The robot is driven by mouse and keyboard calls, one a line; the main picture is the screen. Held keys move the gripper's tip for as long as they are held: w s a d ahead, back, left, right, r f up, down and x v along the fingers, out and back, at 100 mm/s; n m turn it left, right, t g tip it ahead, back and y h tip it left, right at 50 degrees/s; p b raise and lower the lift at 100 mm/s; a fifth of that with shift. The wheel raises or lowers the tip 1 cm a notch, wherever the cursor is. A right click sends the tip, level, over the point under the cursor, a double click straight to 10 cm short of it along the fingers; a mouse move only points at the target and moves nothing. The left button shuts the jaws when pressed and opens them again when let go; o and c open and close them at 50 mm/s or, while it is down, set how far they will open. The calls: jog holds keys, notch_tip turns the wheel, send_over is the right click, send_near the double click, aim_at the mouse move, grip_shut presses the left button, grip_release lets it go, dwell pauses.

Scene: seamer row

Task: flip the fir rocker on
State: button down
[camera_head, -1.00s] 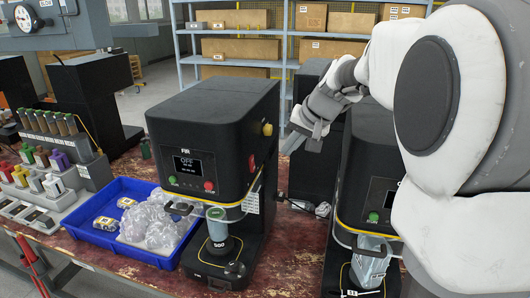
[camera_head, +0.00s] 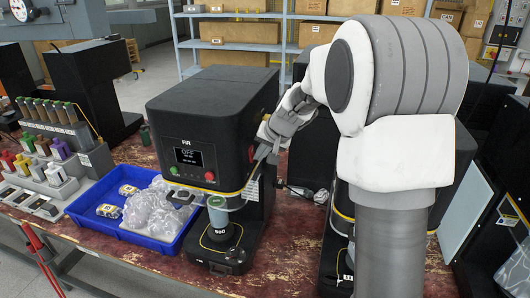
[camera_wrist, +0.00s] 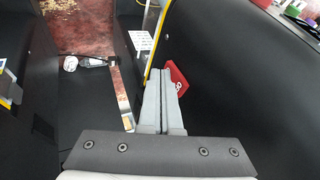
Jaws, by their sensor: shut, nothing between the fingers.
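The fir machine (camera_head: 205,110) is a black box labelled FIR, with a display (camera_head: 190,158) reading OFF. A red rocker (camera_wrist: 178,77) with a white round mark sits on a black side wall in the wrist view, partly hidden behind my fingers.
A blue tray (camera_head: 81,222) with clear bags stands left of the machine. A neighbouring black machine (camera_head: 337,225) is close on the right, partly behind my arm. A cable (camera_wrist: 92,61) lies in the gap.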

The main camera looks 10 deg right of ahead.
jog(key=shift+f, duration=0.1)
jog(key=shift+w+a+b, duration=0.1)
jog(key=shift+b, duration=1.1)
jog(key=shift+r+p, duration=0.5)
jog(key=shift+r, duration=0.35)
